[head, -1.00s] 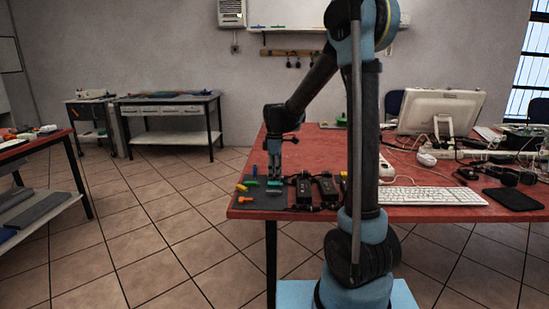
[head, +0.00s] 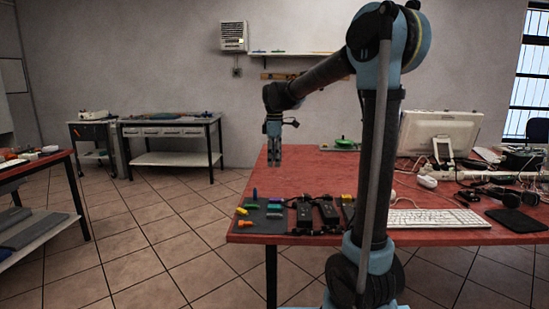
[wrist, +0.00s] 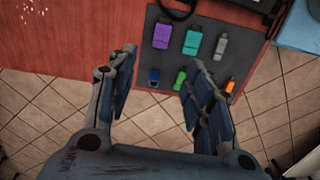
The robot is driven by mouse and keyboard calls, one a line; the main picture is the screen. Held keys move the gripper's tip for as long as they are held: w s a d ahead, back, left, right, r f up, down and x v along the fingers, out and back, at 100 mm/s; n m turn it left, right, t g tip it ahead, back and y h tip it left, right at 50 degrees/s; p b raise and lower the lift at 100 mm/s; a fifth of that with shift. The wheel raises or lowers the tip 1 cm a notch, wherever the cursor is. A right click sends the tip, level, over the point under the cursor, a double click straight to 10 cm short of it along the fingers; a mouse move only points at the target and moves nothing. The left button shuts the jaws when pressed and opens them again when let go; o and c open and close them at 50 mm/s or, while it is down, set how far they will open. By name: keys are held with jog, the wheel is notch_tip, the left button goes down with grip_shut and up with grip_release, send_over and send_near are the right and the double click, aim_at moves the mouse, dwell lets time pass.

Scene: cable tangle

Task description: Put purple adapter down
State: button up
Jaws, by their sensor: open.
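The purple adapter (wrist: 162,36) lies on a dark grey mat (wrist: 206,66) at the table corner, in the upper middle of the wrist view. My gripper (head: 274,162) hangs fingers down, well above the mat. In the wrist view its two fingers (wrist: 165,95) are spread apart with nothing between them. The adapter is clear of both fingers.
Near the purple adapter on the mat are a green adapter (wrist: 192,42), a grey one (wrist: 220,46), a blue one (wrist: 154,76) and an orange one (wrist: 229,86). Black power bricks (head: 326,214) and a keyboard (head: 438,218) lie to the right. The table's back left is clear.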

jog(key=s+d+f+m, duration=0.3)
jog(key=s+d, duration=0.3)
jog(key=s, duration=0.2)
jog(key=s+d+f+m+t, duration=0.1)
jog(key=s+d+f+m, duration=0.2)
jog(key=s+d+m, duration=0.2)
jog(key=s+d+f+m, duration=0.4)
jog(key=s+d, duration=0.4)
jog(key=s, duration=0.4)
jog(key=shift+m+t, duration=0.3)
jog(key=s+d+f+m, duration=0.2)
jog(key=s+f+m, duration=0.2)
jog(key=s+f, duration=0.3)
jog(key=shift+d+f+t, duration=0.25)
jog(key=shift+f+t, duration=0.05)
jog(key=shift+f, duration=0.4)
jog(key=shift+o, duration=0.5)
